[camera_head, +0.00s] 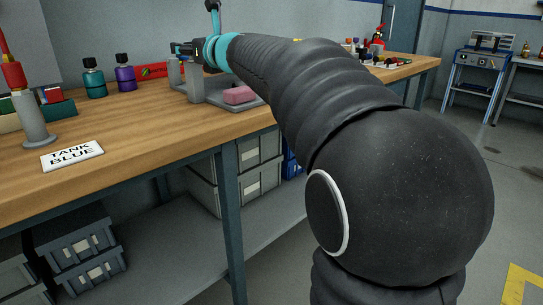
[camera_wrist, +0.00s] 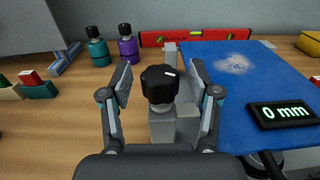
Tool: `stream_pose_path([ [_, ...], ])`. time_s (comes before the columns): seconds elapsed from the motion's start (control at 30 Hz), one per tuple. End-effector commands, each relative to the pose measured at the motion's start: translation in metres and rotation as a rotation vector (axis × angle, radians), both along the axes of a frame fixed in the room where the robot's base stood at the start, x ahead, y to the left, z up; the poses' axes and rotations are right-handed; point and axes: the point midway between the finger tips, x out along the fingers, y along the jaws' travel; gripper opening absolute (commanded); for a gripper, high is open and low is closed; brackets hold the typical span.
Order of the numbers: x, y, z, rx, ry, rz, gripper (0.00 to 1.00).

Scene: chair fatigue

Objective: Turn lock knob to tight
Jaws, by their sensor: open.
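The lock knob (camera_wrist: 160,84) is black with a small white mark on top and sits on a grey post (camera_wrist: 163,126) in the wrist view. My gripper (camera_wrist: 161,76) is open, with one finger on each side of the knob. Gaps show between the fingers and the knob, so it is not gripped. In the head view my gripper (camera_head: 188,49) is over the grey fixture (camera_head: 192,88) on the bench, and I cannot make out the knob there.
A blue plate (camera_wrist: 225,95) with a pale patch lies right of the knob, with a display (camera_wrist: 283,114) reading 0 mm. Teal (camera_wrist: 97,48) and purple (camera_wrist: 128,47) bottles and a red level (camera_wrist: 195,37) stand behind. A pink block (camera_head: 240,95) lies by the fixture.

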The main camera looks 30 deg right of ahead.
Motion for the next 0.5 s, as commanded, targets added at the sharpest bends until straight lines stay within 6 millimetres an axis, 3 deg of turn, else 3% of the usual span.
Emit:
stream_pose_path([
  [0.37,0.001,-0.002,0.002,0.002,0.002,0.218,0.62],
  [0.5,-0.019,-0.012,0.000,0.000,-0.002,0.227,0.62],
])
